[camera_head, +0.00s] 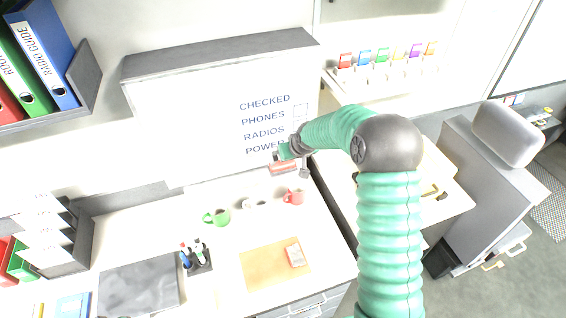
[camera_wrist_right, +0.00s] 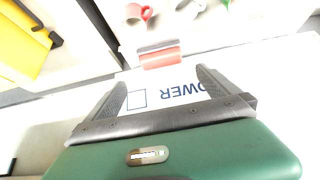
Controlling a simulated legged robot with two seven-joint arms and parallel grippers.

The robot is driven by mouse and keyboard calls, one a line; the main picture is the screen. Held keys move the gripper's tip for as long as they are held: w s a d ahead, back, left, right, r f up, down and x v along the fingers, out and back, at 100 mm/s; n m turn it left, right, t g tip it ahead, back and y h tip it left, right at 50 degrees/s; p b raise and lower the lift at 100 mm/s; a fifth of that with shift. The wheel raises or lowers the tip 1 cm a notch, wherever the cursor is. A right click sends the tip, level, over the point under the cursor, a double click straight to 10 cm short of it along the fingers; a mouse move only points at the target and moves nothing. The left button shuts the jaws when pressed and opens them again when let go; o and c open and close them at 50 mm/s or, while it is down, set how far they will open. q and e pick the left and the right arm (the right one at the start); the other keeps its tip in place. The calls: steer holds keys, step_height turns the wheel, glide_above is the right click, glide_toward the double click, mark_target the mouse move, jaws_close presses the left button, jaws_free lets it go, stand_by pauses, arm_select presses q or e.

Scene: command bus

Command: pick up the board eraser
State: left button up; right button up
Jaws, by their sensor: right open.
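The board eraser (camera_head: 283,168), red with a grey strip, is at the lower edge of the whiteboard (camera_head: 215,120), under the word "POWER". In the right wrist view the eraser (camera_wrist_right: 161,58) lies just beyond the fingertips, roughly centred between them. My right gripper (camera_head: 291,163) is open, with one finger on each side of the eraser's line. The right wrist view shows nothing between the fingers (camera_wrist_right: 162,82) except the board's lettering behind. In the head view the gripper partly covers the eraser. Whether they touch cannot be told. My left gripper is not in view.
A red mug (camera_head: 294,197) and a green mug (camera_head: 217,216) stand on the white desk below the board. A pen holder (camera_head: 196,258), a dark mat (camera_head: 138,288) and an orange folder (camera_head: 262,268) lie nearer. A grey seat (camera_head: 492,170) is at right.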

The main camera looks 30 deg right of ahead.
mark_target(284, 164)
steer(key=x, duration=0.4)
steer(key=p+x, duration=0.1)
steer(key=x, duration=0.2)
steer(key=shift+w+a+f, duration=0.1)
steer(key=shift+w, duration=0.5)
steer(key=p+x, duration=0.2)
steer(key=x, duration=0.1)
steer(key=shift+d+f+p, duration=0.15)
steer(key=shift+d+p, duration=0.15)
steer(key=shift+f, duration=0.4)
steer(key=shift+w+f, duration=0.15)
steer(key=shift+w, duration=0.05)
steer(key=shift+c, duration=0.3)
steer(key=shift+a, duration=0.1)
steer(key=c, duration=1)
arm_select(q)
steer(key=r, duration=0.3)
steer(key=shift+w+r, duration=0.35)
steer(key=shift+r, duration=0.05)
arm_select(e)
steer(key=shift+c, duration=0.2)
